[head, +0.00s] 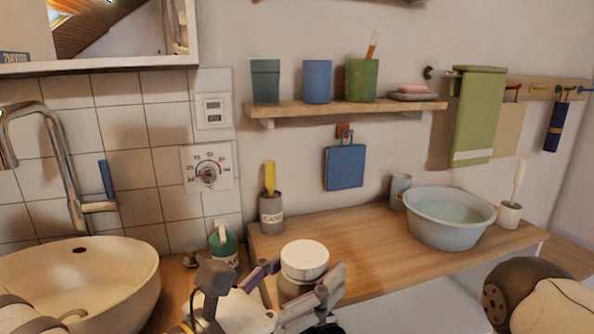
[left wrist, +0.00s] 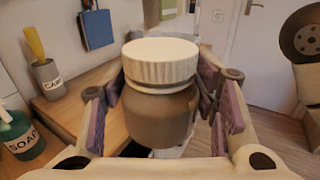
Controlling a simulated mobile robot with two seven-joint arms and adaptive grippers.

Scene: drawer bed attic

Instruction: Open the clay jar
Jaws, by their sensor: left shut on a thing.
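The clay jar has a brown body (left wrist: 160,115) and a white ribbed lid (left wrist: 160,62). The lid sits on top of the jar. My left gripper (left wrist: 163,92) is shut around the jar, with purple finger pads on both sides, close below the lid. In the head view the same lid (head: 304,258) shows at bottom centre, between the fingers of the left gripper (head: 297,296). The jar is upright in front of the wooden counter's near edge. Its lower part is hidden by the gripper. My right gripper is not in view; part of my right arm shows at lower right.
The wooden counter (head: 365,240) carries a grey cup with a yellow brush (head: 271,212), a small cup (head: 400,190), a pale basin (head: 450,218) and a white brush holder (head: 508,214). A green soap bottle (head: 223,244) and a sink (head: 80,275) are at left. The counter's middle is clear.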

